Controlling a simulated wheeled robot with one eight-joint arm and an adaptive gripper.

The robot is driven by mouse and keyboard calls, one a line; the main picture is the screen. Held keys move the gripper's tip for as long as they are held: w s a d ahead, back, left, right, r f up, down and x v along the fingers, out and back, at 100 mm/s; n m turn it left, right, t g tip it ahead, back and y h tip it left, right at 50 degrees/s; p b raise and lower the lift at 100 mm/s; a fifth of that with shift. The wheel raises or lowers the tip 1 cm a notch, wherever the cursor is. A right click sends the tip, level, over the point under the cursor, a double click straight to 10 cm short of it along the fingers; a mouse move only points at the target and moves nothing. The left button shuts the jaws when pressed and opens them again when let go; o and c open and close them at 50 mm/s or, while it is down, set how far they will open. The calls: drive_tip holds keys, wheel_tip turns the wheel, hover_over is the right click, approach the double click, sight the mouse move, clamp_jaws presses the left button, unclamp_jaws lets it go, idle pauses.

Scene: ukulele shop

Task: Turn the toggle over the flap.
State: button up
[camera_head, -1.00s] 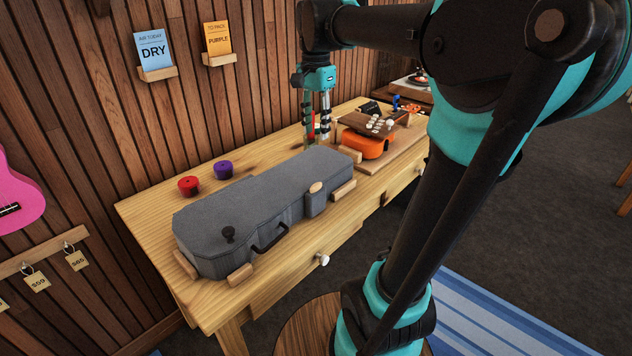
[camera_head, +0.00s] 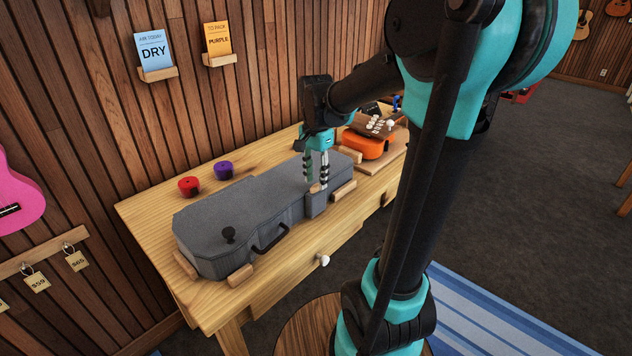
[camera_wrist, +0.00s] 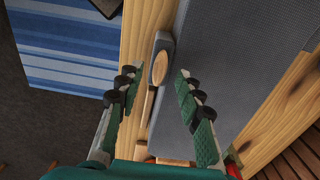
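The toggle (camera_head: 314,188) is a small pale wooden oval on the grey flap (camera_head: 316,204) at the front side of the grey case (camera_head: 255,200). In the head view my gripper's fingers partly cover it. In the wrist view the toggle (camera_wrist: 160,66) shows whole, its long side roughly along the case edge, on the rounded grey flap (camera_wrist: 164,41). My gripper (camera_head: 315,184) points down just above the toggle. In the wrist view my gripper (camera_wrist: 156,74) is open, one finger on each side of the toggle. I cannot tell whether either finger touches it.
The case lies shut on a wooden bench (camera_head: 150,212) between wooden blocks (camera_head: 241,275). An orange object (camera_head: 363,144) is at the right.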

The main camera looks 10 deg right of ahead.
drive_tip(key=shift+f, duration=0.85)
clamp_jaws()
